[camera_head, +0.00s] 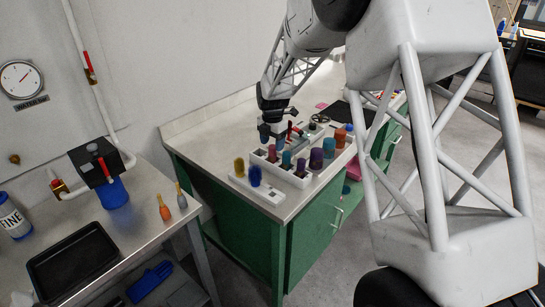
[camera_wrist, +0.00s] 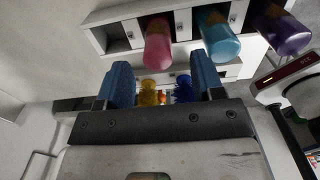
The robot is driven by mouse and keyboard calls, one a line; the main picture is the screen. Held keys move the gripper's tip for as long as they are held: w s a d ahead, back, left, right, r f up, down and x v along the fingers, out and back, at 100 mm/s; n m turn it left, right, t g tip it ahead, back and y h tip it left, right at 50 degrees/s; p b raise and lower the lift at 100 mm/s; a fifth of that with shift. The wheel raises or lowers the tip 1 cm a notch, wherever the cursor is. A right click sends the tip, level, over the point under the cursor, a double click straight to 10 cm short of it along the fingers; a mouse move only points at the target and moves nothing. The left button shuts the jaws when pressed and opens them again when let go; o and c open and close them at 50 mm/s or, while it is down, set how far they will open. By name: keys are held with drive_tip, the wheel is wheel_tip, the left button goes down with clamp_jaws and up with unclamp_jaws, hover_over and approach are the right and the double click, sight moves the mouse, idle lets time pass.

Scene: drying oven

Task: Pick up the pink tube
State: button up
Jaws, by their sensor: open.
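The pink tube (camera_wrist: 157,42) stands in a white rack (camera_wrist: 180,12) in the wrist view, first in a row beside a light blue tube (camera_wrist: 218,36) and a purple tube (camera_wrist: 277,27). The slot to its left looks empty. In the head view the rack (camera_head: 303,183) stands on the green cabinet's top, with a small reddish tube (camera_head: 271,153) near its left end, partly under my gripper. My gripper (camera_wrist: 160,66) is open and empty. Its two blue fingers are spread, and the pink tube shows just beyond the gap between their tips, apart from both.
A yellow brush (camera_head: 239,167) and a blue brush (camera_head: 255,176) stand in a low white holder in front of the rack. More coloured tubes, including a purple one (camera_head: 316,158), fill the rack to the right. A black tray (camera_head: 72,263) lies on the left bench.

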drive_tip(key=shift+w+f, duration=0.15)
drive_tip(key=shift+f, duration=2.45)
drive_tip(key=c, duration=1)
drive_tip(key=shift+r, duration=0.2)
drive_tip(key=shift+r, duration=4.85)
drive_tip(key=shift+w, duration=0.1)
